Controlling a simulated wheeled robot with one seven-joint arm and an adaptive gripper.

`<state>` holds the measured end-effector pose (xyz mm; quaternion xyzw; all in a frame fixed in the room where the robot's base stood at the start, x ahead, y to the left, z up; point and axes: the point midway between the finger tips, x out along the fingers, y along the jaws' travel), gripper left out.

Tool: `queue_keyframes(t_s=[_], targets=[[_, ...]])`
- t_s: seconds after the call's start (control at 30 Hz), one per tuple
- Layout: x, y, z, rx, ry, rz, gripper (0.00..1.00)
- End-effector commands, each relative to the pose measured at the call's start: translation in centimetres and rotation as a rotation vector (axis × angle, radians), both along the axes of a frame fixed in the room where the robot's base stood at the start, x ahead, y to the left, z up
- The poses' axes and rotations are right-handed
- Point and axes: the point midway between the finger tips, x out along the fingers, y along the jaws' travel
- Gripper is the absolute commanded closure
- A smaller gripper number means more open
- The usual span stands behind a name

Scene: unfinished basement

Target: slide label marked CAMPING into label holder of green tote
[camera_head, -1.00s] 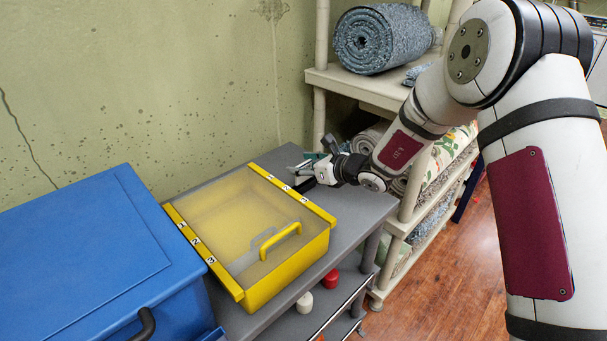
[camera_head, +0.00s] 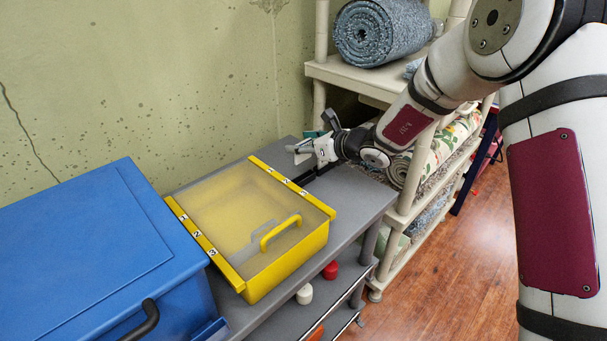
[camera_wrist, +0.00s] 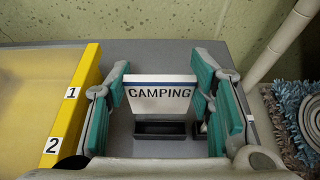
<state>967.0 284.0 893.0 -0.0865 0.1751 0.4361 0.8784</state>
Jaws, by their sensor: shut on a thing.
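A white card label (camera_wrist: 160,97) with a blue stripe along its top and the word CAMPING faces the wrist camera. My gripper (camera_wrist: 160,90) is shut on it, with a teal finger at each side edge. In the head view, my gripper (camera_head: 312,147) holds the label (camera_head: 301,149) above the grey bench top, at its back right. A small black slotted stand (camera_wrist: 160,130) appears just below the label in the wrist view. I cannot identify the green tote or its label holder in either view.
A yellow case (camera_head: 262,218) with a clouded lid and numbered edges stands left of my gripper on the grey bench (camera_head: 352,192). A blue lidded box (camera_head: 90,250) is further left. A beige shelf rack (camera_head: 340,75) with rolled rugs (camera_head: 382,32) stands right. The wall is behind.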

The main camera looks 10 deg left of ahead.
Motion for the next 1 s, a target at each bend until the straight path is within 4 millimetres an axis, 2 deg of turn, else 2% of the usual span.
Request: queue_keyframes(t_s=[0.03, 0.1, 0.33, 0.6, 1.0], targets=[[0.0, 0.0, -1.1, 0.001, 0.004, -0.002, 0.74], [0.0, 0.0, -2.0, 0.000, 0.003, -0.001, 0.74], [0.0, 0.0, -3.6, 0.000, 0.001, -0.001, 0.74], [0.0, 0.0, -7.3, 0.000, 0.002, -0.001, 0.74], [0.1, 0.0, -7.7, 0.001, -0.001, -0.001, 0.74]])
